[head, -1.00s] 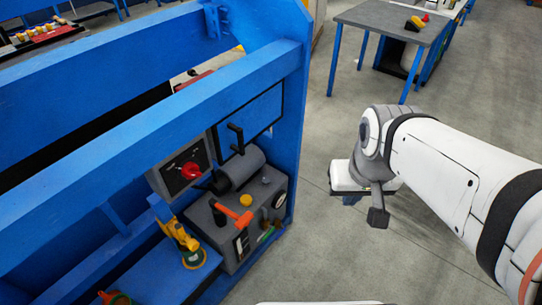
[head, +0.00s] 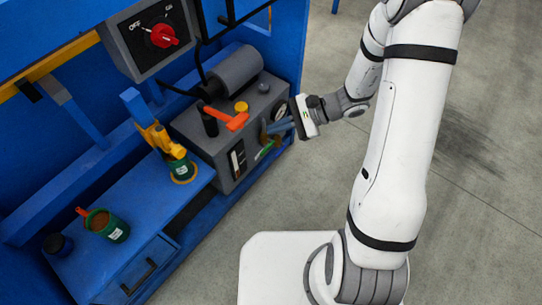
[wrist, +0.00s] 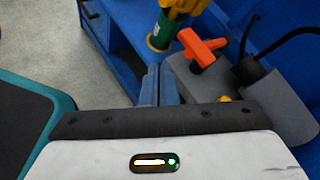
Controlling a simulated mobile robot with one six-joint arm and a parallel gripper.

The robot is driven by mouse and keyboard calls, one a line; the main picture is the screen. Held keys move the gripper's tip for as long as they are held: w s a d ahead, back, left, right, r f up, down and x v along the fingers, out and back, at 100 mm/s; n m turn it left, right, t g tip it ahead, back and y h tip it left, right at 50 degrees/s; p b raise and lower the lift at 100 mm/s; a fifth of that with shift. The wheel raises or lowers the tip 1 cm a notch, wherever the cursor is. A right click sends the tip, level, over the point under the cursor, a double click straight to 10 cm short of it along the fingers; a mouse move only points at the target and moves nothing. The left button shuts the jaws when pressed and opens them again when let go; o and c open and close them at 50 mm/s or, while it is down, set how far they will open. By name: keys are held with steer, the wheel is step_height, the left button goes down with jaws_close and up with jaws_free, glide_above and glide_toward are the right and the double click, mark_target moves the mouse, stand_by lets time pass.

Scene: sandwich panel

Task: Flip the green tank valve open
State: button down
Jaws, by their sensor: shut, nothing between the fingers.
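The green tank valve (head: 264,150) is a small green lever low on the front right of the grey tank unit (head: 205,150) in the head view. My gripper (head: 268,131) is in front of the unit's right end, its fingers pointing left, just above the green lever in the picture. I cannot tell whether it touches anything. In the wrist view the fingers (wrist: 158,85) are together and empty. The green lever cannot be made out in the wrist view.
An orange handle (head: 236,122) and a yellow knob (head: 241,107) are on the unit's top. A gauge (head: 279,112) is behind my fingers. A yellow tool stands on a green-based container (head: 181,168) to the left. Open floor (head: 480,220) lies at right.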

steer(key=w+d+f+m+t+b, duration=0.1)
steer(key=w+f+m+t+b, duration=0.1)
steer(key=f, duration=1)
steer(key=w+d+f+m+t+h+b, duration=0.1)
steer(key=w+d+f+m+t+b, duration=0.1)
steer(key=f+m+t+b, duration=0.2)
steer(key=w+d+f+m+t+b, duration=0.2)
steer(key=f+m+b, duration=0.3)
steer(key=f, duration=1.5)
steer(key=w+m+t, duration=0.1)
steer(key=m, duration=0.1)
steer(key=shift+m+t, duration=0.3)
steer(key=shift+f, duration=0.1)
steer(key=f+b+x, duration=0.1)
steer(key=b+x, duration=0.3)
steer(key=x, duration=0.6)
steer(key=shift+d+r+b, duration=0.1)
steer(key=shift+r+b, duration=0.35)
steer(key=shift+r, duration=1.95)
